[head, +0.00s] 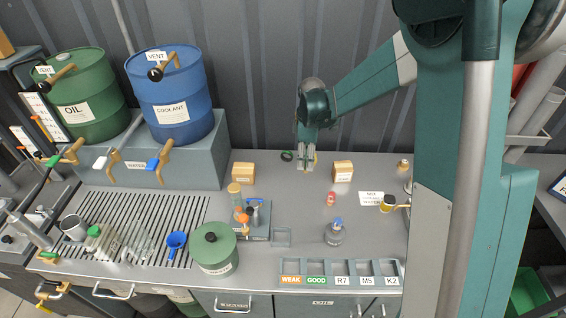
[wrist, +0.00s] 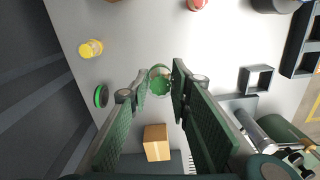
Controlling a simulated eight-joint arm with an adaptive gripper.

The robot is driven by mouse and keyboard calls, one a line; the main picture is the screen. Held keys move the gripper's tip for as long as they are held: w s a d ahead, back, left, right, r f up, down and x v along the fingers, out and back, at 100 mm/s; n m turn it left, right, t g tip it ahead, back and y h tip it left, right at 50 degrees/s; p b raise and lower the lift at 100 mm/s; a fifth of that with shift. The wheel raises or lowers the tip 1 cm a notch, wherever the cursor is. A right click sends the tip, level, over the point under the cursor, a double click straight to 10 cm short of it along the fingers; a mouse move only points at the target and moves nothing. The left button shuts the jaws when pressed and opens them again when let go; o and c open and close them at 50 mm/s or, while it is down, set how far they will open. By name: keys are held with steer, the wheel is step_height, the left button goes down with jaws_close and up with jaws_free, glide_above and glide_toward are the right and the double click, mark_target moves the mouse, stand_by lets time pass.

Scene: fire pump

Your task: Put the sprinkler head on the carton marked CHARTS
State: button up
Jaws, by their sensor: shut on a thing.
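My gripper (head: 306,166) is above the back middle of the bench, pointing down. In the wrist view its two green-padded fingers (wrist: 160,82) are closed on a small round thing with a pale rim and green inside, which I take to be the sprinkler head (wrist: 160,72). The fingers hide part of it. Two tan cartons stand on the bench, a left one (head: 243,174) and a right one (head: 343,172). Their labels are too small to read, so I cannot tell which is marked CHARTS. The left carton also shows below the fingertips in the wrist view (wrist: 157,143).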

steer(key=w+a+r+p, duration=0.1)
steer(key=w+a+r, duration=0.1)
steer(key=a, duration=1.1)
steer(key=w+a+r+p, duration=0.1)
steer(key=a+r, duration=0.4)
steer(key=a, duration=0.7)
steer(key=shift+w+a, duration=0.4)
steer(key=shift+w, duration=0.05)
glide_above(243, 168)
step_height(243, 168, down, 6)
steer(key=shift+p, duration=0.45)
steer(key=shift+f, duration=0.1)
steer(key=shift+f, duration=1.8)
steer(key=shift+f, duration=0.15)
steer(key=o, duration=0.6)
steer(key=shift+c, duration=0.2)
steer(key=o, duration=0.4)
steer(key=shift+c, duration=0.2)
